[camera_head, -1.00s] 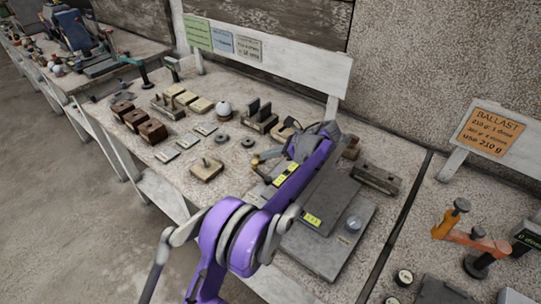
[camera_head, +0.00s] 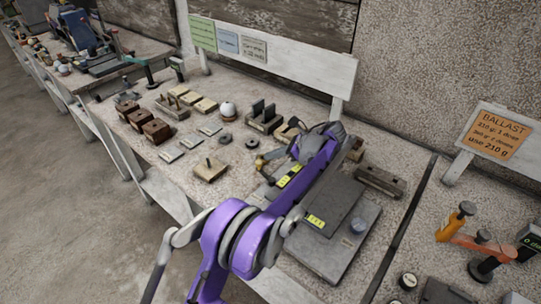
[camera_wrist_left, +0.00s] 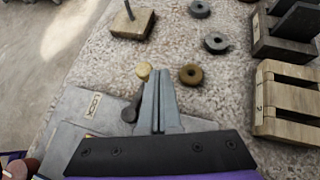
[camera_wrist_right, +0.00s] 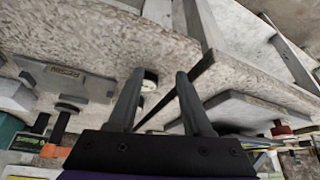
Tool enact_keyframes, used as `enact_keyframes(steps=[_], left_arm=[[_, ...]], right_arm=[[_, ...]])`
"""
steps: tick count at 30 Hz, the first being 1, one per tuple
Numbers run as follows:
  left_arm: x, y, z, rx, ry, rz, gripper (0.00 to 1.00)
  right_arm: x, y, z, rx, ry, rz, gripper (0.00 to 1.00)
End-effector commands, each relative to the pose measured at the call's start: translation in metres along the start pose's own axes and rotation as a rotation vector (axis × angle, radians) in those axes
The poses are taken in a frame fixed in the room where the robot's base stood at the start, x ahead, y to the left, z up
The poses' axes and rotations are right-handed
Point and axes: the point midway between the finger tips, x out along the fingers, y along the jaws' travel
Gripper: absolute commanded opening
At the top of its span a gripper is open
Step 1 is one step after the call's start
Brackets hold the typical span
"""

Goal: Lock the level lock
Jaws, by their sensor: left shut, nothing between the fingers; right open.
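A grey plate with a label reading LOCK (camera_wrist_left: 94,104) lies at lower left in the left wrist view. Beside it are a dark rounded knob (camera_wrist_left: 131,110) and a brass-coloured knob (camera_wrist_left: 144,71). The brass knob also shows in the head view (camera_head: 260,163). My left gripper (camera_wrist_left: 158,74) is shut and empty, with its fingertips just right of the brass knob; I cannot tell whether they touch it. My purple left arm hides part of this area in the head view. My right gripper (camera_wrist_right: 160,74) is open and empty, and shows only in its wrist view.
A flat grey plate (camera_head: 337,248) lies right of my left arm. A wooden block with a peg (camera_wrist_left: 132,20), a brown ring (camera_wrist_left: 190,74) and grey rings (camera_wrist_left: 215,42) lie around the left gripper. A slotted wooden block (camera_wrist_left: 290,100) stands at right. An orange-handled device (camera_head: 456,222) stands at far right.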

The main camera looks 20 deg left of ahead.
Motion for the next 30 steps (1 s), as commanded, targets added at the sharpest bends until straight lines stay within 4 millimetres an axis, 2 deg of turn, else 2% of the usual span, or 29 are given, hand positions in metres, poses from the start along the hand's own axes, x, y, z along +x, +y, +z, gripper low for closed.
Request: enact_keyframes(steps=[9, 15, 21, 30], left_arm=[[-0.063, 0.000, 0.000, 0.002, 0.000, -0.003, 0.00], [-0.092, 0.000, 0.000, 0.001, 0.000, -0.001, 0.00], [-0.101, 0.000, 0.000, 0.000, 0.000, 0.000, 0.00], [-0.101, 0.000, 0.000, 0.000, 0.000, 0.000, 0.00]], right_arm=[[-0.001, 0.000, -0.001, 0.000, 0.001, 0.000, 0.50], [-0.003, 0.000, -0.002, 0.000, 0.002, 0.000, 0.50], [-0.003, 0.000, -0.003, 0.000, 0.002, 0.000, 0.50], [-0.003, 0.000, -0.003, 0.000, 0.002, 0.000, 0.50]])
